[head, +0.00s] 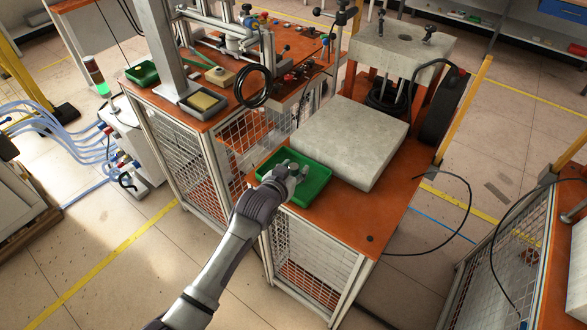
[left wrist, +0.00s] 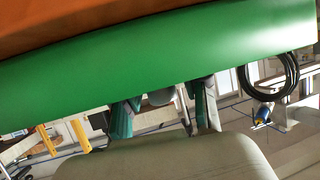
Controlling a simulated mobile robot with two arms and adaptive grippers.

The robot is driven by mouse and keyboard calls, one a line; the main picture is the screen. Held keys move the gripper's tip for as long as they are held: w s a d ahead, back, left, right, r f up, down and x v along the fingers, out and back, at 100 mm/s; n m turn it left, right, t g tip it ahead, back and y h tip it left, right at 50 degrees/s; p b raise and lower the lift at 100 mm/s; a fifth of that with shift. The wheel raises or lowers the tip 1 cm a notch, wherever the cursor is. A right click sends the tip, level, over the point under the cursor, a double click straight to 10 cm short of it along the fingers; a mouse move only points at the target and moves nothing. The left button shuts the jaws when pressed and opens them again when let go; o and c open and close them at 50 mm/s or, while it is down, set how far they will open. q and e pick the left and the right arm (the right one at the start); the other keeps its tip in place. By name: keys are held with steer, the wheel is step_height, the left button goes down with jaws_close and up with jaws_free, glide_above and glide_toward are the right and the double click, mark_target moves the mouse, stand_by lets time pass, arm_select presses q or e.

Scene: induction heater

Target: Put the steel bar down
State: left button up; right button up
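My left gripper (head: 287,173) is at the green tray (head: 313,190) on the orange bench, over its left part. In the left wrist view, my left gripper (left wrist: 162,112) has its two fingers standing well apart. Their tips are hidden behind the wall of the green tray (left wrist: 150,68). A small grey rounded piece (left wrist: 161,97) shows between the fingers at the tray's rim, with gaps to both sides. It may be the steel bar, but most of it is hidden. No steel bar can be made out in the head view. My right gripper is out of view.
A large pale slab (head: 350,140) stands on the bench right beside the tray. A smaller green tray (head: 142,73) and a grey tray with a yellow pad (head: 203,101) are on the other bench. The bench's front right corner is mostly clear.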

arm_select(q)
steer(key=shift+r, duration=0.2)
steer(key=v, duration=1.2)
